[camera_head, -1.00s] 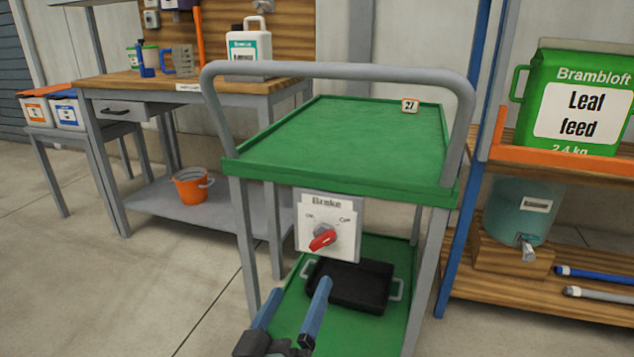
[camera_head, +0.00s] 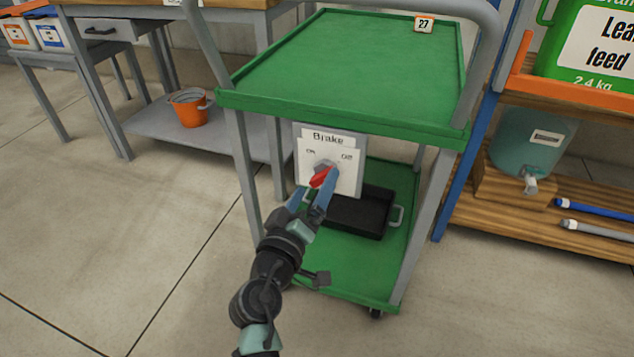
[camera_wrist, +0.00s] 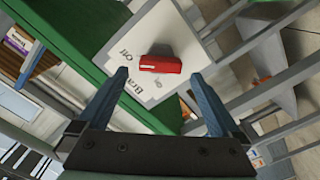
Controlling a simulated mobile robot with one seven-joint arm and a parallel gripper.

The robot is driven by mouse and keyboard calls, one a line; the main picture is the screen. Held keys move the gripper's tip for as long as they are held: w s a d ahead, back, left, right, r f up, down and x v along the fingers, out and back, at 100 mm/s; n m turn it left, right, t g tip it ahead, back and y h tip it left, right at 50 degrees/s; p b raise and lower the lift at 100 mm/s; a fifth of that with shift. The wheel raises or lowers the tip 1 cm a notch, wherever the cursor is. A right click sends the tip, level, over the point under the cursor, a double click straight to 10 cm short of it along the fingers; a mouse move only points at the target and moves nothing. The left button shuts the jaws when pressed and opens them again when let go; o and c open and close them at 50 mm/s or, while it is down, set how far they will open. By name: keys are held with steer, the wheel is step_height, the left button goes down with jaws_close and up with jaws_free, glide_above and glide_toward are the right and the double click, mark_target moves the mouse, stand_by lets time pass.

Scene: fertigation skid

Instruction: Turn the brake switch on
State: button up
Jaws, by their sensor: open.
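The brake switch is a red knob (camera_head: 319,178) with a grey hub on a white panel (camera_head: 345,177) headed "Brake". The panel hangs below the cart's green top, with "ON" at its upper left and "Off" at its upper right. In the head view the red handle slants to the lower left. My gripper (camera_head: 311,198) is open in front of the knob. In the wrist view the knob (camera_wrist: 161,64) shows between and just beyond the open fingertips (camera_wrist: 161,77), its length running from finger to finger. I cannot tell whether either finger touches it.
The green cart top (camera_head: 350,75) overhangs the panel. A black tray (camera_head: 358,213) lies on the lower shelf behind it. Grey cart legs (camera_head: 243,175) stand at either side. A workbench with an orange bucket (camera_head: 190,108) is at left, a shelf rack (camera_head: 474,165) at right.

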steer(key=shift+x, duration=1.4)
steer(key=shift+s, duration=0.1)
steer(key=shift+c, duration=0.2)
steer(key=c, duration=1.3)
